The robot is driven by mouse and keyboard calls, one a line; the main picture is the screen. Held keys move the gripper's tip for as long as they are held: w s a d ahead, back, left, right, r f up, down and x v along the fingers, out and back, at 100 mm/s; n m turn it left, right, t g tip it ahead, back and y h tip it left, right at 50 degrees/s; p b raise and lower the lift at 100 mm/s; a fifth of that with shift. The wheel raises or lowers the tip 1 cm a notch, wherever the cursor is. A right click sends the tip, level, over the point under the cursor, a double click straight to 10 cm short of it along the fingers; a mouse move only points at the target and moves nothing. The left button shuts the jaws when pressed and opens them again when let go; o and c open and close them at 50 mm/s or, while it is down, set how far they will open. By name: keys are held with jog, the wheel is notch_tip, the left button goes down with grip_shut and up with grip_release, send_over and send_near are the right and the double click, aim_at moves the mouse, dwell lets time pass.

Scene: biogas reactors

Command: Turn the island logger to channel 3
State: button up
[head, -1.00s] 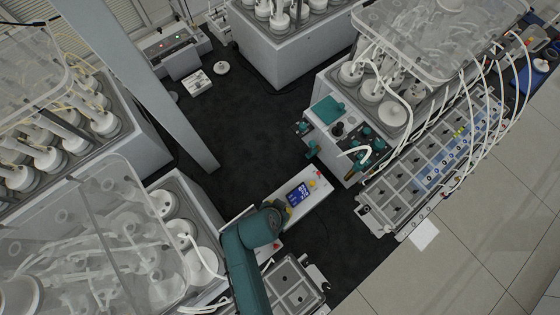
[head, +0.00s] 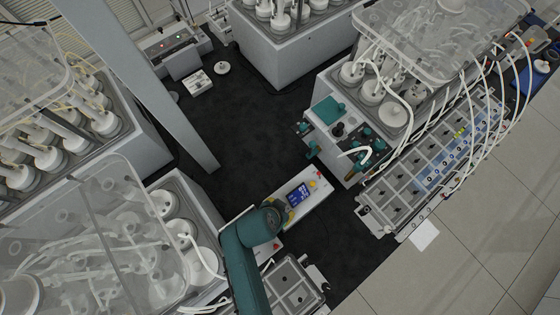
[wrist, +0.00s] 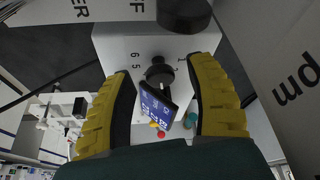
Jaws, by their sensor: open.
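The blue screen (wrist: 158,108) lies below the knob. My gripper (wrist: 160,68) is open, with one yellow finger on each side of the knob. I cannot tell whether either finger touches it. The knob's pointer direction is unclear. My arm partly covers the logger in the head view.
A large black round knob (wrist: 184,14) sits at the top of the wrist view. A grey lettered panel (wrist: 285,60) is close on the right. Reactor tanks with tubing (head: 190,235) stand left of my arm. Dark floor (head: 250,130) is clear behind the logger.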

jog(key=v, duration=0.7)
jog(key=shift+r, duration=0.25)
jog(key=shift+s, duration=0.15)
